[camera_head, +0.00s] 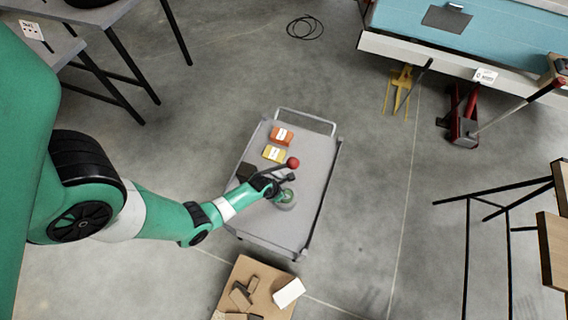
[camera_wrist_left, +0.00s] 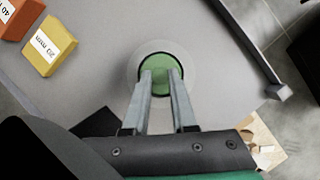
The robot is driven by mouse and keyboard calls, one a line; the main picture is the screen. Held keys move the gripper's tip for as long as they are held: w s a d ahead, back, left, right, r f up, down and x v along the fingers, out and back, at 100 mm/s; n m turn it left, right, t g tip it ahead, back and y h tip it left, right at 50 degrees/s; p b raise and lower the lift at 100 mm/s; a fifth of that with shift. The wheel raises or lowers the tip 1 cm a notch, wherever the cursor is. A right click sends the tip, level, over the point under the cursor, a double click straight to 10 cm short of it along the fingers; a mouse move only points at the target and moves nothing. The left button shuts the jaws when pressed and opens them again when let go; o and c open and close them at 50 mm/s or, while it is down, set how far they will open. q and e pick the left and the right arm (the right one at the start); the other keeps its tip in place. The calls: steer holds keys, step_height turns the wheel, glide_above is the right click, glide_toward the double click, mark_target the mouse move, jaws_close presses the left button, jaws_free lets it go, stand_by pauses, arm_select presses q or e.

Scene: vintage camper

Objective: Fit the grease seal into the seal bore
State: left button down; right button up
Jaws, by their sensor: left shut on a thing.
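My left gripper (camera_head: 283,188) reaches over the grey cart from the left in the head view. Its fingers point down and are shut on a round green piece, which I take for the grease seal (camera_wrist_left: 160,61). The green piece shows between and beyond the fingertips (camera_wrist_left: 160,77) in the left wrist view. A pale grey round part (camera_wrist_left: 133,62), likely the one with the seal bore, surrounds the green disc in that view. This part (camera_head: 288,206) also shows under the gripper in the head view. I cannot tell whether the seal touches it or sits inside. My right gripper is out of view.
The grey cart (camera_head: 308,205) carries an orange box (camera_head: 281,135), a yellow box (camera_head: 274,154) and a dark block (camera_head: 246,171). A red ball (camera_head: 293,162) shows beside my gripper. A cardboard box (camera_head: 237,273) with blocks stands below the cart. Floor right of the cart is clear.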

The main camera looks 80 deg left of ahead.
arm_select(q)
steer(key=c, duration=0.7)
jaws_free()
steer(key=shift+r, duration=0.15)
steer(key=p+v, duration=0.3)
steer(key=v, duration=0.2)
steer(key=shift+w+p, duration=0.1)
steer(key=shift+p, duration=0.3)
steer(key=s+d, duration=0.1)
steer(key=s, duration=0.3)
steer(key=s+d, duration=0.1)
steer(key=s, duration=0.2)
steer(key=s+d+p, duration=0.1)
steer(key=s, duration=0.3)
steer(key=shift+s+d, duration=0.3)
steer(key=shift+s, duration=0.05)
